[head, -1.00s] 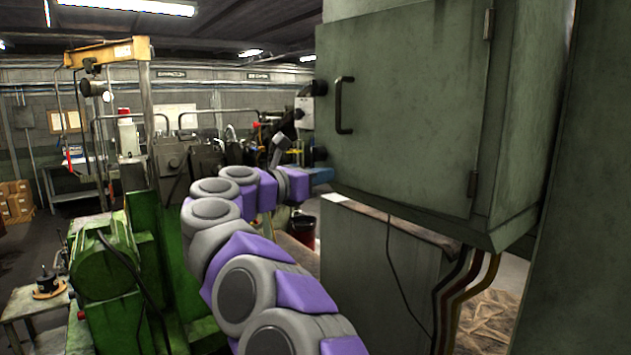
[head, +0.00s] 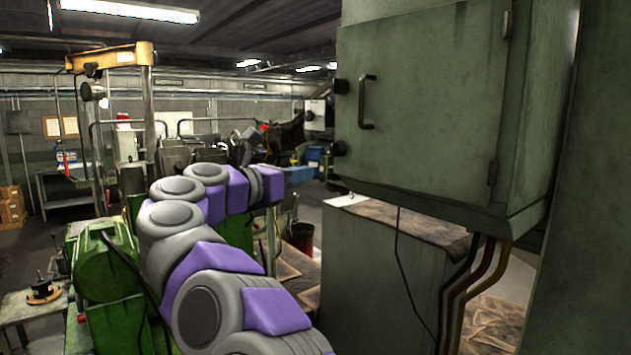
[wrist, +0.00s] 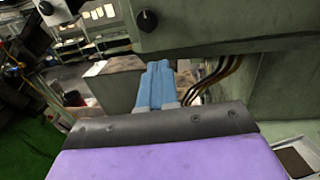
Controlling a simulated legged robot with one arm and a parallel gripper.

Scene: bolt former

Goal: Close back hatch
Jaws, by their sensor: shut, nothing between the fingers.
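A grey-green cabinet (head: 430,110) fills the right of the head view. Its front panel with a dark handle (head: 366,102) lies flush, and hinges show on its right edge. I cannot tell whether this panel is the back hatch, and no open hatch is clearly visible. My gripper (head: 299,174) is left of the cabinet's lower left corner, apart from it in the head view. In the wrist view its blue fingers (wrist: 157,85) are together and empty, below the cabinet's bottom edge in the picture. A cabinet knob (wrist: 147,20) shows above them.
A lower grey box (head: 370,265) stands under the cabinet, with cables (head: 475,285) hanging beside it. Green machinery (head: 110,270) is at the left. A dark red bin (head: 301,237) stands on the floor beyond my arm. A small table (head: 30,310) is at far left.

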